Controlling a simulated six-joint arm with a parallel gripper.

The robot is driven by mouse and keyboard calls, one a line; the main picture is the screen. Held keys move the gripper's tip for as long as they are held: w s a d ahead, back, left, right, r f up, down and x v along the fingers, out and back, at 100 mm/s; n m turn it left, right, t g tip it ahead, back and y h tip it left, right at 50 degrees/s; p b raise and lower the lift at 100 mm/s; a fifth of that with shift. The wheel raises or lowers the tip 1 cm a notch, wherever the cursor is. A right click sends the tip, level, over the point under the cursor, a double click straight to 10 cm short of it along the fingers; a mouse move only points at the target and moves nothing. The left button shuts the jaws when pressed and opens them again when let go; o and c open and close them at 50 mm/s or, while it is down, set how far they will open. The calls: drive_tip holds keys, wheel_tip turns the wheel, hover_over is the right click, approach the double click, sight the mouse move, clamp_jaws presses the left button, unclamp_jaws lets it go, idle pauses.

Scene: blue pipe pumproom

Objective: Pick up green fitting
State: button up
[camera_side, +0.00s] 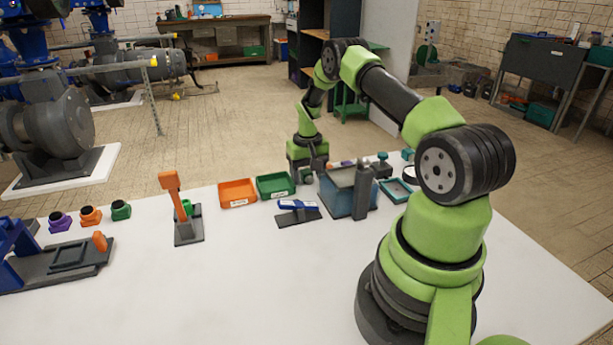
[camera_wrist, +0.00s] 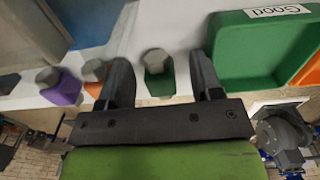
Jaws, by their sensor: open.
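A green fitting (camera_wrist: 159,80) with a grey hexagonal top stands on the white table in the wrist view. It shows between the two spread fingers of my open gripper (camera_wrist: 160,85), with gaps on both sides. In the side view my gripper (camera_side: 311,178) is low over the table between the green tray and the blue bin, and I cannot make out that fitting there. Another green fitting (camera_side: 121,210) stands at the table's far left, beside an orange one (camera_side: 91,215) and a purple one (camera_side: 60,221).
The green tray (camera_side: 274,185) labelled "Good" is close on the other side, beside an orange tray (camera_side: 238,193). The blue bin (camera_side: 338,195) and a grey post (camera_side: 362,190) stand nearby.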

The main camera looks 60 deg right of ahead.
drive_tip(key=shift+c, duration=0.4)
drive_tip(key=c, duration=1)
drive_tip(key=shift+r, duration=0.15)
